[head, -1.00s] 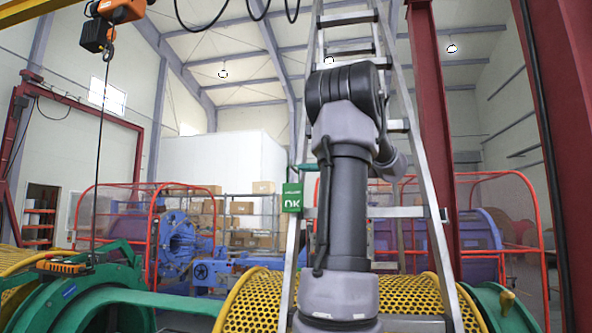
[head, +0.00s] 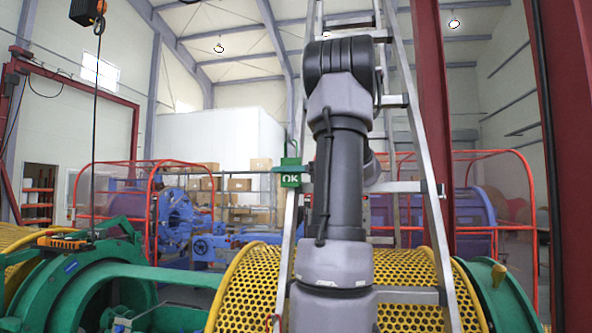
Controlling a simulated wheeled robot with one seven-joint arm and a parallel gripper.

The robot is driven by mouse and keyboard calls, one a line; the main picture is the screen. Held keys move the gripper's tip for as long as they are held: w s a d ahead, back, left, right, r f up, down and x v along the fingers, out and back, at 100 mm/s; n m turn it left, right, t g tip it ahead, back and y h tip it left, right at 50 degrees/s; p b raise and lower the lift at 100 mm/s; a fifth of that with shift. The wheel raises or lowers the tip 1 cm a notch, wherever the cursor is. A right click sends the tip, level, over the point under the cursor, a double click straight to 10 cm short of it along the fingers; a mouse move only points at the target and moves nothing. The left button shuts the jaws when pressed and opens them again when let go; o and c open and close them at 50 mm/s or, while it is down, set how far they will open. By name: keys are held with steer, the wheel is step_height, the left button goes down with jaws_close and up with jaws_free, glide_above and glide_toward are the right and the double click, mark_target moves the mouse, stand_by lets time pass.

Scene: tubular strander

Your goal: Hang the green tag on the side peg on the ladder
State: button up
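The green tag (head: 290,180), with white "OK" lettering, is at the left rail of the metal ladder (head: 427,190), left of my arm. A thin dark green bar crosses the tag's upper part; I cannot tell what it belongs to. I cannot tell whether the tag hangs from a peg or is held. A small stub (head: 441,189) sticks out from the ladder's right rail. My arm stands in front of the ladder and covers its middle. My gripper is hidden behind my arm, so its fingers do not show.
A yellow perforated guard (head: 235,292) lies low behind the ladder's foot, with green machine frames (head: 85,285) at left. A red column (head: 438,110) stands right of the ladder. Red-framed guards (head: 152,215) and blue machinery (head: 177,215) are behind. A hoist cable hangs at left.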

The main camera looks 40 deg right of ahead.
steer(key=shift+w+a, duration=0.25)
jaws_close()
steer(key=shift+r, duration=0.15)
steer(key=shift+r, duration=1.2)
steer(key=s+a, duration=0.6)
steer(key=shift+a, duration=0.35)
stand_by(0.4)
